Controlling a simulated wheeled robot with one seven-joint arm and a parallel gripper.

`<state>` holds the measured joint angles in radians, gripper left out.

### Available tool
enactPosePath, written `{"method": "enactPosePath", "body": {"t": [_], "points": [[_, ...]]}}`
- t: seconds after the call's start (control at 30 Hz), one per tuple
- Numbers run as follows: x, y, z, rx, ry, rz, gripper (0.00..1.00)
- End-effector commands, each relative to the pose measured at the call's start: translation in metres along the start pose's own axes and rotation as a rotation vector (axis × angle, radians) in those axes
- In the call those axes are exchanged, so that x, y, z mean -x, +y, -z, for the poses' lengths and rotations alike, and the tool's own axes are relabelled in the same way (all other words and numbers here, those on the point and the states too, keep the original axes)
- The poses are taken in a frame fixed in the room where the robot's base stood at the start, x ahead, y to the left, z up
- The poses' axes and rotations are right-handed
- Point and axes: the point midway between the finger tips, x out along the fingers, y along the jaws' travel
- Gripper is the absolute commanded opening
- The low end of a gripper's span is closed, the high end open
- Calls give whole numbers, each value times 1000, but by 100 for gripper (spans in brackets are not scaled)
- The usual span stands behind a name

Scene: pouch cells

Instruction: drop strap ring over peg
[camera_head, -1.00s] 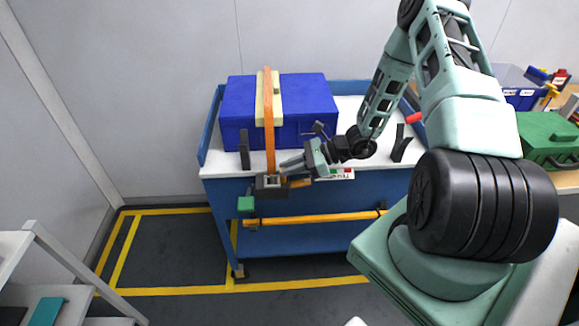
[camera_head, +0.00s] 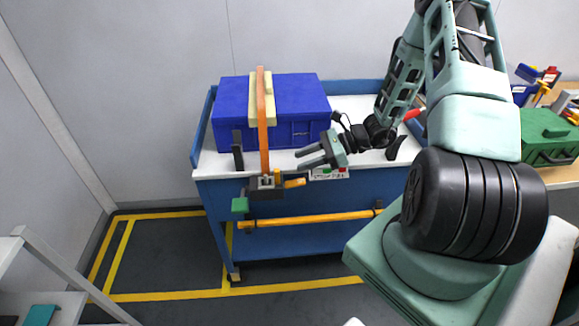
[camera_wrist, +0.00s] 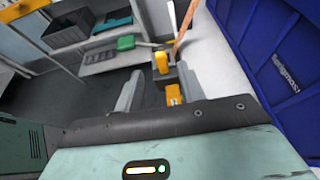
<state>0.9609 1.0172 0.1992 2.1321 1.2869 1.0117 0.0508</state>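The orange strap (camera_head: 263,125) runs over the blue case and down its front to the cart's front edge. Its lower end meets a small grey square piece (camera_head: 266,183), which seems to be the ring, on a dark bracket. I cannot make out whether it goes around a peg. A yellow-orange handle (camera_head: 294,183) sticks out to the right of the bracket. My gripper (camera_head: 302,158) is open and empty, apart from the strap and to its right, above the cart's front edge. In the wrist view, the strap (camera_wrist: 184,28) and yellow parts (camera_wrist: 173,94) show beyond my open fingers (camera_wrist: 158,90).
The blue case (camera_head: 300,95) stands on the white top of the blue cart (camera_head: 290,206), with cream padding under the strap. A black upright (camera_head: 238,150) stands at its front left. A green block (camera_head: 240,205) hangs at the front. A green case (camera_head: 548,135) is at the right.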

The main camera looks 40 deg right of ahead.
Motion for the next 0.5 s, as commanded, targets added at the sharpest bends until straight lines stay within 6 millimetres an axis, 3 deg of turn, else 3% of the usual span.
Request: {"method": "enactPosePath", "body": {"t": [0.1, 0.3, 0.4, 0.5], "points": [[24, -1, 1, 2, 1, 4, 39], [47, 0, 0, 1, 0, 1, 39], [48, 2, -5, 17, 5, -20, 39], [33, 13, -25, 97, 33, -109, 39]]}}
